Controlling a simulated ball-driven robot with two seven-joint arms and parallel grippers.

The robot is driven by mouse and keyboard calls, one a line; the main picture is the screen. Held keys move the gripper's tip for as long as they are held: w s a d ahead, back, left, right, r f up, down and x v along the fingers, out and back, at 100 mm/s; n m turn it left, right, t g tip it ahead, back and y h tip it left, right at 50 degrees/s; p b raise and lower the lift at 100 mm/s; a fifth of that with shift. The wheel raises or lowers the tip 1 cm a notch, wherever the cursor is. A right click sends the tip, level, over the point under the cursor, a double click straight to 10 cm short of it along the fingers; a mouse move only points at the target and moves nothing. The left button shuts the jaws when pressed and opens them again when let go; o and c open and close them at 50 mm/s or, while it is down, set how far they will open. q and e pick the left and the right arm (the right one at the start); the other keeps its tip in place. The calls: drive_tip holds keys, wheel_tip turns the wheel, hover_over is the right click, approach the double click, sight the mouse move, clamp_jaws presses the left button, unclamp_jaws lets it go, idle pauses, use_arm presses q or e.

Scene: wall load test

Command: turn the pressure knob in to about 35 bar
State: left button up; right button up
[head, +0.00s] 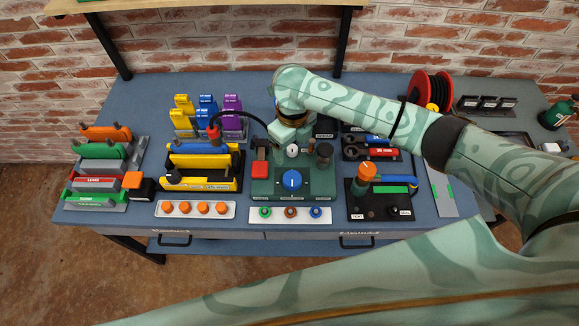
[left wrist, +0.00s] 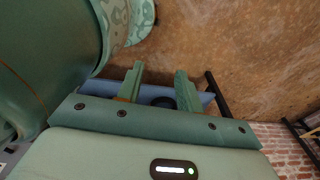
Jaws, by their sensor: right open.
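A green unit (head: 262,187) stands at the middle front of the bench, with a round blue knob (head: 291,181) bearing a white pointer mark on its front. A dark knob (head: 324,150) stands at its back right, and a small white round part (head: 292,150) shows near its back. No label or bar reading is legible, so I cannot tell which knob is for pressure. My right gripper (head: 284,138) is open above the back of this unit, its fingertips partly hidden, apart from the blue knob. My left gripper (left wrist: 159,88) is open and empty in the left wrist view.
A red block (head: 259,170) is on the unit's left side. A black plate with an orange knob (head: 367,171) stands to the right. A yellow and blue rack (head: 205,165) with a black hose stands left. Orange buttons (head: 203,208) sit in a front strip. My right arm covers the right side.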

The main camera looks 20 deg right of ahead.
drive_tip(key=b, duration=0.2)
approach(292, 178)
wheel_tip(292, 178, down, 8)
drive_tip(key=b, duration=0.2)
drive_tip(key=shift+f+b, duration=0.15)
drive_tip(key=shift+b, duration=0.15)
drive_tip(key=shift+f, duration=0.5)
use_arm(q)
drive_tip(key=f, duration=0.2)
drive_tip(key=s+f, duration=0.1)
drive_tip(key=f, duration=0.2)
drive_tip(key=shift+s, duration=0.2)
drive_tip(key=shift+s, duration=0.2)
use_arm(e)
drive_tip(key=c, duration=1)
